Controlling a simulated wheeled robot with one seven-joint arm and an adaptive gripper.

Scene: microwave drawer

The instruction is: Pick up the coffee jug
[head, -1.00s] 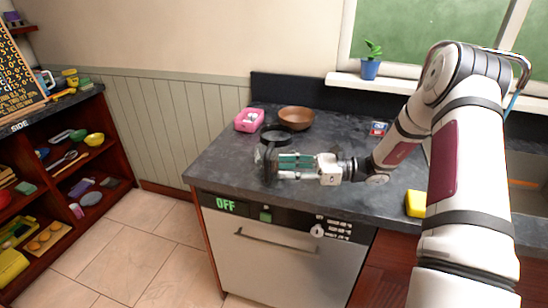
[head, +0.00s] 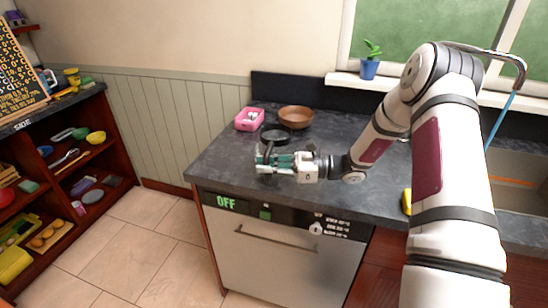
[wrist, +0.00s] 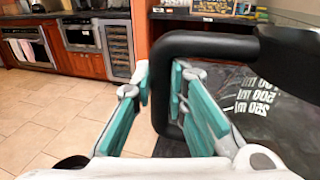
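The coffee jug is a clear dark-tinted glass vessel with white ml marks (wrist: 258,92) and a thick black handle (wrist: 200,43) in the wrist view. In the head view the jug (head: 263,157) is near the counter's front edge, partly hidden by my gripper. My gripper (wrist: 159,82) has teal pads on both sides of the handle's upright bar. One finger passes inside the handle loop. My gripper also shows in the head view (head: 275,161). Whether the jug rests on the counter is unclear.
A dark round pan (head: 275,136), a brown bowl (head: 296,117) and a pink box (head: 249,119) stand behind the jug on the dark counter (head: 222,160). A yellow block (head: 406,201) is at right. Open floor (head: 140,240) and shelves lie left.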

